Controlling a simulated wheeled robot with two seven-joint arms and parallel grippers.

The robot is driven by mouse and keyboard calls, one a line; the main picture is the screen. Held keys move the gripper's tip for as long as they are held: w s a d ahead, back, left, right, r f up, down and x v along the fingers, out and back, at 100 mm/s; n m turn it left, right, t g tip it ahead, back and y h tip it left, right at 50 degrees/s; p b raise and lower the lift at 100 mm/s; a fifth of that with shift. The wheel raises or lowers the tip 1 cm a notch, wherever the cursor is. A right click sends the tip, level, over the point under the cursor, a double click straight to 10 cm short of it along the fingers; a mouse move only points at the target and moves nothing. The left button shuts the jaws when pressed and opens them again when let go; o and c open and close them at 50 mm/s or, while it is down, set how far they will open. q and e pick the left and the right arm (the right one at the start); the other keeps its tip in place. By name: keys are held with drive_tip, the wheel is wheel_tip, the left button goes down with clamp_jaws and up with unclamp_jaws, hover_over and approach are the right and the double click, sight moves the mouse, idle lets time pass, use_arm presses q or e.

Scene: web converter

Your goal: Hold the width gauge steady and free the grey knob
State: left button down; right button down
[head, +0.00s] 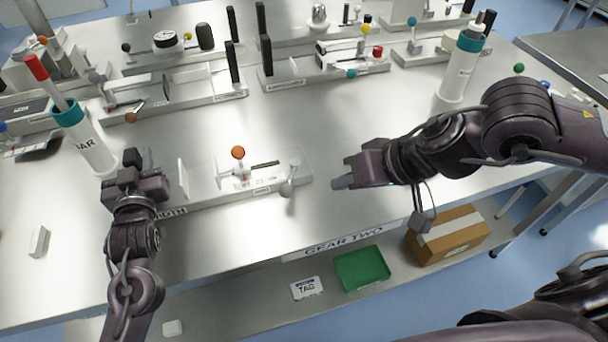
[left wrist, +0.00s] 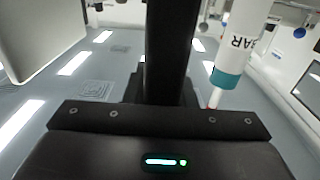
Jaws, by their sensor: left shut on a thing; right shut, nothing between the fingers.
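The width gauge (head: 210,197) is a pale base on the steel bench, its label partly hidden, reading "DTH". It carries an upright white plate, an orange ball knob (head: 238,152) and a scale. The grey knob (head: 287,188) is on a short lever at its right end. My left gripper (head: 135,172) is shut on a black post (head: 132,157) at the gauge's left end; the post (left wrist: 166,50) also stands upright in the left wrist view. My right gripper (head: 342,183) is shut and empty, to the right of the grey knob and apart from it.
Teal-collared white cylinders stand at left (head: 90,145) and back right (head: 460,75). Other gauge units (head: 170,100) fill the back of the bench. A green tray (head: 362,268) and a cardboard box (head: 447,235) sit on the lower shelf.

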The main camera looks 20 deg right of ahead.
use_arm(q)
drive_tip(key=shift+d+f+p, duration=0.1)
drive_tip(key=shift+f+p, duration=0.2)
drive_tip(key=shift+p, duration=0.2)
idle(0.7)
drive_tip(key=c, duration=1.1)
unclamp_jaws()
drive_tip(key=shift+w+r, duration=0.15)
drive_tip(key=shift+r, duration=0.1)
drive_tip(key=s, duration=1.2)
